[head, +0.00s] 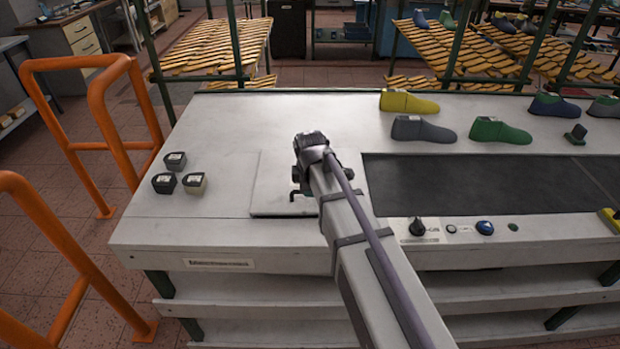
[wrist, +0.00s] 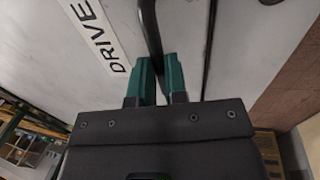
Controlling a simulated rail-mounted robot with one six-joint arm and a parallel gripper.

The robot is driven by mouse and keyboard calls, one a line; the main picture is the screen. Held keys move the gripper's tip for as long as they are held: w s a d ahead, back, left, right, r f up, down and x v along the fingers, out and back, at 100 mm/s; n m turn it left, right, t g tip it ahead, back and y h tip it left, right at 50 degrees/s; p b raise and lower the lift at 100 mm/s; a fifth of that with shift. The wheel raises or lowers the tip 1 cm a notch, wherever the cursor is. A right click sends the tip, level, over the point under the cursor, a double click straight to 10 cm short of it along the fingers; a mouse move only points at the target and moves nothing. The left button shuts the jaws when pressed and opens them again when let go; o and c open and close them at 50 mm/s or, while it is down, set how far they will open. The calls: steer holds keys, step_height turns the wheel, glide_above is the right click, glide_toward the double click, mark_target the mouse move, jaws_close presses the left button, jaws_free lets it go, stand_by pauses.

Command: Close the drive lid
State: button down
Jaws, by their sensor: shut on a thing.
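The drive lid (head: 272,186) is a pale panel in the left half of the bench top in the head view. In the wrist view its light surface (wrist: 185,20) carries a white DRIVE label (wrist: 95,30). My gripper (head: 303,192) is over the lid, partly hidden by my arm. In the wrist view my gripper (wrist: 160,65) has its green fingers shut on the lid's dark bar handle (wrist: 150,28). My arm covers the lid's right part, and I cannot tell exactly how far the lid is tilted.
A control knob (head: 417,227) and a blue button (head: 485,228) are in front. Orange rails (head: 105,130) stand at left.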

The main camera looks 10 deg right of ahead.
steer(key=shift+s, duration=0.25)
steer(key=c, duration=1.1)
jaws_free()
steer(key=shift+c, duration=0.2)
steer(key=shift+r, duration=0.1)
step_height(320, 180, up, 10)
steer(key=s+p, duration=0.2)
steer(key=p, duration=0.8)
steer(key=shift+a+r+p, duration=0.2)
steer(key=shift+a+p, duration=0.05)
steer(key=shift+p, duration=0.05)
